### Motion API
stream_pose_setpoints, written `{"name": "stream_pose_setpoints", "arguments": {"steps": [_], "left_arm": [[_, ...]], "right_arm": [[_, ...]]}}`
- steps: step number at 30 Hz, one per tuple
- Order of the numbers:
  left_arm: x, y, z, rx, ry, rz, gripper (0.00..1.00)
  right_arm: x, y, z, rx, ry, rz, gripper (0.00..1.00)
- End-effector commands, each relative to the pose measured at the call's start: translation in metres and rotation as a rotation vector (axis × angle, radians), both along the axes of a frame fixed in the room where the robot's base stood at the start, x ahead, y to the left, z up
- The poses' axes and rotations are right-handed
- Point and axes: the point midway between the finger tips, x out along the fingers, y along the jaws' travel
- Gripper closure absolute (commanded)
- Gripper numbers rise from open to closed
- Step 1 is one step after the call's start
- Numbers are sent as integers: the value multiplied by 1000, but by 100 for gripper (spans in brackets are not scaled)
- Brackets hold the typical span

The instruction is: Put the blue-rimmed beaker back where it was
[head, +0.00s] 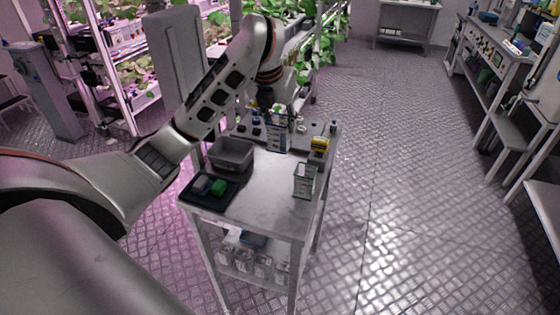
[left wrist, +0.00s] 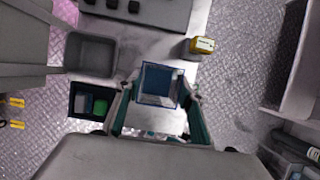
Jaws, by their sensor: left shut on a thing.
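My left gripper (head: 279,122) hangs over the far part of the cart top. In the left wrist view its two fingers (left wrist: 160,108) stand on either side of the blue-rimmed beaker (left wrist: 160,84), a clear squarish vessel, and are shut on it. The beaker looks upright, with its rim toward the camera. In the head view the held beaker is hard to make out against the gripper, and I cannot tell whether its base touches the cart. My right gripper is in neither view.
The cart top (head: 262,190) carries a grey bin (head: 232,153), a black tray (head: 208,203) with a green and a grey block, a green-rimmed clear container (head: 304,181) and a yellow box (head: 319,147). Small items stand at the far end. The near middle is clear.

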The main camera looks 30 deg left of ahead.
Motion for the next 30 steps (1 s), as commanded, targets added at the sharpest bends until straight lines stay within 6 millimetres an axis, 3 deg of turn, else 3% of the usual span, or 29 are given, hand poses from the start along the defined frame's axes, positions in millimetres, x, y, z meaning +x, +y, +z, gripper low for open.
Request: {"name": "stream_pose_setpoints", "arguments": {"steps": [6, 30], "left_arm": [[-2, -3, -53, -9, 8, 0, 83], [-1, -1, -130, -2, 3, 1, 83]], "right_arm": [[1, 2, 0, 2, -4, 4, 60], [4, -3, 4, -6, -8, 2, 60]]}}
